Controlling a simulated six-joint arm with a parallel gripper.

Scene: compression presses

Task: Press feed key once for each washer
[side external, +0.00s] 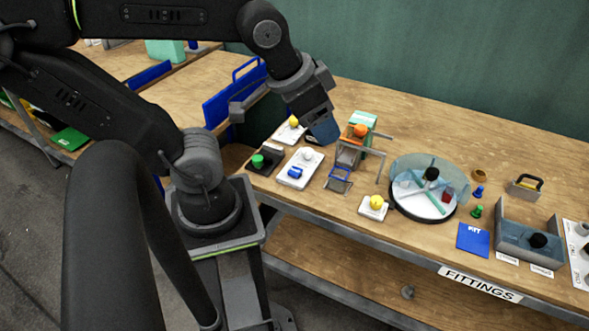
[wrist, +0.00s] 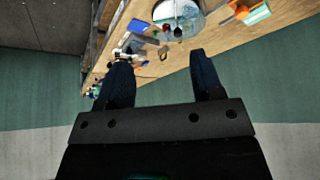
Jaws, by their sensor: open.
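My gripper (side external: 325,132) hangs above the bench, just left of the frame with the orange knob. In the wrist view its fingers (wrist: 160,60) are apart with nothing between them. No key is legibly marked as feed. A yellow button (side external: 376,202) on a white plate sits in front of the round dial. Another yellow button (side external: 293,122) is behind my gripper's left side. A green button (side external: 257,160) stands on a black base. A white plate (side external: 291,178) bears a blue part and a pale knob. A small brass ring (side external: 478,175), possibly a washer, lies right of the dial.
A metal frame (side external: 378,137) with an orange knob (side external: 360,130) rises beside my gripper. A round dial (side external: 408,207) under a clear cover stands right of it. A grey open bin (side external: 515,250) is further right. Bare bench lies behind the dial.

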